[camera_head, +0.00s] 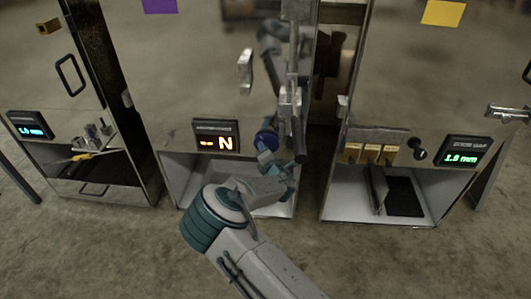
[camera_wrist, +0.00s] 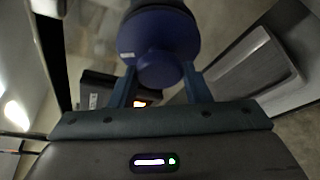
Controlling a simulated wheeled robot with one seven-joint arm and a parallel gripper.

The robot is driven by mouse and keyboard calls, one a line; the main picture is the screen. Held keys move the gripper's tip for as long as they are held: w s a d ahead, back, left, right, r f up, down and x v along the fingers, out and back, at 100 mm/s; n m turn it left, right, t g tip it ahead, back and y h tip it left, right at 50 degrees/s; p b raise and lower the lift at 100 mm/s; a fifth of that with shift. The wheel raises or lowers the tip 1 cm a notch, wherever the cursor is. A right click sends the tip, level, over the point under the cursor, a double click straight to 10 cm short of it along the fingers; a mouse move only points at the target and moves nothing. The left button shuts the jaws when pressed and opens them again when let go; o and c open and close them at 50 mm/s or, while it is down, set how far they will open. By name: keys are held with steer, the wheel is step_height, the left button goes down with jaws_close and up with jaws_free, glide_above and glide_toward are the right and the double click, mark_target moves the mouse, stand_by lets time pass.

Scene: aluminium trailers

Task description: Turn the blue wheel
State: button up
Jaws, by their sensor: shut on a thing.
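The blue wheel (camera_head: 266,138) is on the front of the middle trailer, just right of its display. In the wrist view the blue wheel (camera_wrist: 160,38) fills the top middle, round and dark blue with a small pale label and a raised hub. My gripper (camera_head: 266,152) reaches up to it from below. In the wrist view my gripper's two fingers (camera_wrist: 159,82) stand on either side of the wheel's hub and are shut on it. The display (camera_head: 216,137) left of the wheel shows an orange dash and "N". Part of the wheel is hidden by my gripper in the head view.
A vertical handle bar (camera_head: 299,120) stands close to the right of the wheel. A silver handle (camera_head: 245,70) is above left. The right trailer has brass blocks (camera_head: 368,154) and a green-lit display (camera_head: 465,151). The left trailer has a blue-lit display (camera_head: 31,130). Concrete floor (camera_head: 120,245) is clear in front.

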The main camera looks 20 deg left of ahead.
steer(key=o, duration=1)
steer(key=p+v, duration=0.3)
steer(key=v, duration=1)
steer(key=shift+s+d, duration=0.2)
steer(key=shift+s, duration=0.15)
